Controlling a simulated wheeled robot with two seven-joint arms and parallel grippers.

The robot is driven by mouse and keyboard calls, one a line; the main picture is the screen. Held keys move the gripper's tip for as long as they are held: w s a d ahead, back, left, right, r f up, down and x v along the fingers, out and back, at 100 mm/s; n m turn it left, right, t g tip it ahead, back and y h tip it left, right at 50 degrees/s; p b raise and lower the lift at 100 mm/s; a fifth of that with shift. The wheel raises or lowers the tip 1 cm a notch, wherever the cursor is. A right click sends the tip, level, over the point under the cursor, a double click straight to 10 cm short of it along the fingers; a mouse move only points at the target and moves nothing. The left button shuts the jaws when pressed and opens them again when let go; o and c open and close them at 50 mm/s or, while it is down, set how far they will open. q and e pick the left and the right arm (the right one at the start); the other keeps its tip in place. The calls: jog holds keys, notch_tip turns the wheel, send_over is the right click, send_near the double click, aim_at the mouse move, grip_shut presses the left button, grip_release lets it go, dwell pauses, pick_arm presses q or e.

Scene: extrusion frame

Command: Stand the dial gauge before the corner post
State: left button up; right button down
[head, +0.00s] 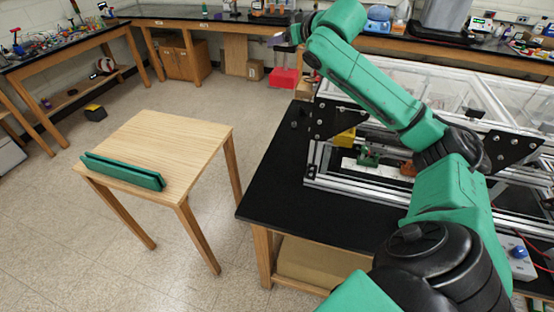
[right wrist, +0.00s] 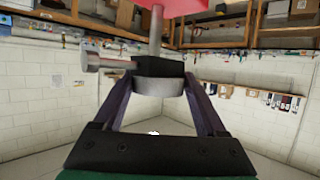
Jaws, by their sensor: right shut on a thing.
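My right gripper (right wrist: 155,95) is shut on a metal piece with a round silver body (right wrist: 158,86), a black block and a silver side knob, which I take to be the dial gauge. A rod runs up from it to a red part cut off by the top edge. The extrusion frame (head: 350,186) stands on the black bench at the right. Its near left corner post (head: 311,158) is below and right of the gripper. My left gripper is not in view.
The black bench top (head: 275,190) is bare left of the frame, with a small black item (head: 300,114) farther back. A wooden table (head: 175,140) with a green bar (head: 122,171) stands left, across a floor gap.

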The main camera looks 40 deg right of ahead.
aim_at(288, 74)
notch_tip(288, 74, down, 4)
jog(key=shift+w+f+b, duration=0.15)
jog(key=shift+b, duration=1)
jog(key=shift+s+f+b, duration=0.85)
jog(key=shift+f+b, duration=0.05)
jog(key=shift+b, duration=0.2)
jog(key=shift+s+a+f, duration=0.1)
jog(key=shift+s+f, duration=0.05)
pick_arm(q)
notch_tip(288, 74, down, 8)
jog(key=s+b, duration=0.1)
jog(key=b, duration=0.1)
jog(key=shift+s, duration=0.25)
pick_arm(e)
notch_tip(288, 74, down, 28)
jog(key=shift+w, duration=0.45)
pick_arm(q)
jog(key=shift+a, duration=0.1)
pick_arm(e)
jog(key=shift+f, duration=0.15)
jog(key=shift+c, duration=1.5)
grip_release()
jog(key=shift+f, duration=0.15)
jog(key=shift+o, duration=0.5)
jog(key=shift+s, duration=0.1)
